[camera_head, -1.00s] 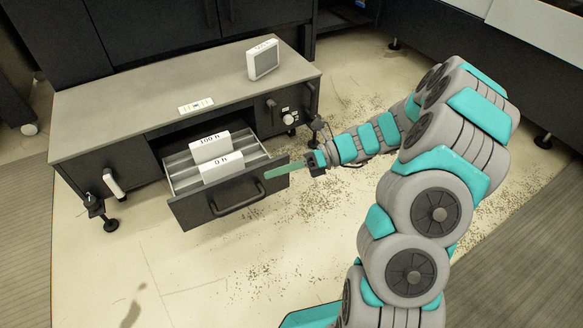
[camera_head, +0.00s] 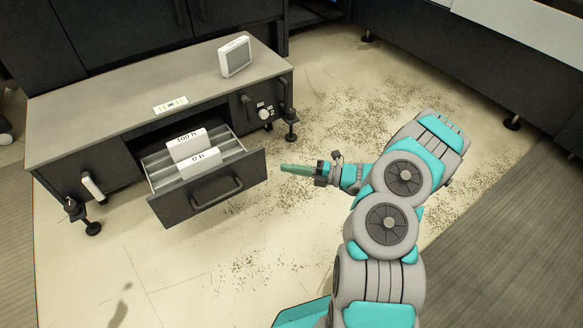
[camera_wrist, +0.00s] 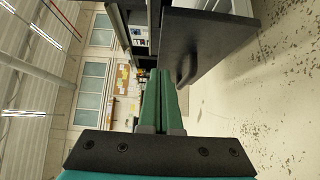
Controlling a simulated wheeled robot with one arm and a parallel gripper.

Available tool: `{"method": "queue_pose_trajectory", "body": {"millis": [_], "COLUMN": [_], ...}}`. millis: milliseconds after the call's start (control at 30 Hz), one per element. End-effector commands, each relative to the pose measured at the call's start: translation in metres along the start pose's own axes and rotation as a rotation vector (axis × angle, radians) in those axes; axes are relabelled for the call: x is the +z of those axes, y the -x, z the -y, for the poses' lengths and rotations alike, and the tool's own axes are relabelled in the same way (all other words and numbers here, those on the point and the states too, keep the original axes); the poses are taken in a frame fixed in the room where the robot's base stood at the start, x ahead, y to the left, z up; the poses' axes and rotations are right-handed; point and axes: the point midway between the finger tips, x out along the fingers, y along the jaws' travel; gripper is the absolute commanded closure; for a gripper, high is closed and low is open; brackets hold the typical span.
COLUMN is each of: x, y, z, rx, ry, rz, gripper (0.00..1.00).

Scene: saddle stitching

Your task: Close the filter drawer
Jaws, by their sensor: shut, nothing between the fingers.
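The filter drawer (camera_head: 182,206) is pulled out from the front of the low grey-topped cabinet. It has a dark front panel with a bar handle (camera_head: 217,202). Two white blocks stand in it, labelled 100 h (camera_head: 186,146) and 0 h (camera_head: 199,162). My gripper (camera_head: 284,168) is shut and empty, with green fingers. It is just right of the drawer front's right edge, apart from it in the head view. In the wrist view the fingers (camera_wrist: 160,92) point forward, with the drawer front (camera_wrist: 222,45) and its handle (camera_wrist: 187,62) ahead to the upper right.
The cabinet top (camera_head: 110,112) carries a small white-framed box (camera_head: 235,57) and a flat white label (camera_head: 170,104). A knob (camera_head: 264,112) and a black foot (camera_head: 291,130) are at the cabinet's right end. The speckled floor (camera_head: 270,240) before the drawer is clear.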

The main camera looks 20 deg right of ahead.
Motion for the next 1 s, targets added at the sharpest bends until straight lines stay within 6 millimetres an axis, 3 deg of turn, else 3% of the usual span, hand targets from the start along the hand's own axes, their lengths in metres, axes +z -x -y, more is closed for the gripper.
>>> {"method": "queue_pose_trajectory", "body": {"millis": [333, 400, 633, 1000], "x": [-0.001, 0.008, 0.026, 0.028], "y": [-0.069, -0.076, -0.091, -0.094], "z": [0.001, 0.002, 0.001, 0.001], "rx": [-0.003, -0.005, -0.003, -0.003], "ry": [0.004, 0.004, 0.004, 0.002], "rz": [-0.004, -0.003, 0.0, 0.0], "gripper": [1.0, 1.0, 1.0, 1.0]}}
